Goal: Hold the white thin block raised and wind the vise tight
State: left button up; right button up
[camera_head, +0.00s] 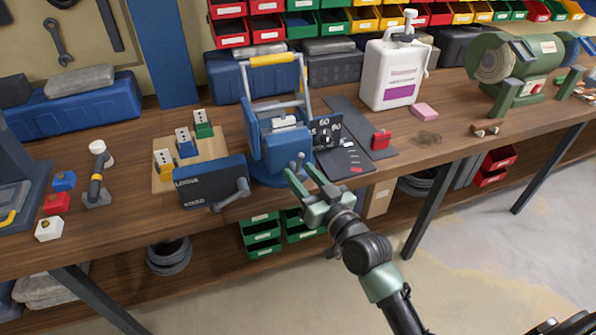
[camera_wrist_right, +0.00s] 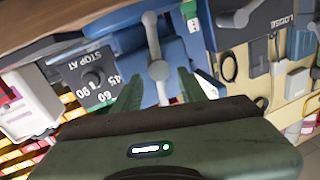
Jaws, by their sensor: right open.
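The blue vise (camera_head: 270,160) stands at the table's front edge. A thin white piece (camera_head: 284,122), apparently the white thin block, shows at the top between its blue jaws. The vise's grey ball-ended handle (camera_head: 298,161) points toward my right gripper (camera_head: 305,181). The right gripper is open just in front of the vise. In the right wrist view the handle's ball (camera_wrist_right: 158,70) lies between the two green fingers; contact cannot be told. My left gripper is not in view.
A black box (camera_head: 210,182) marked LOOSE with a grey lever (camera_head: 232,194) stands left of the vise. A dial panel (camera_head: 328,130) with angle numbers stands right of it. A white bottle (camera_head: 388,75) and pink block (camera_head: 424,111) are farther right.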

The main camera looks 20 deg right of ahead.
jog(key=v, duration=0.6)
jog(key=shift+f, duration=0.1)
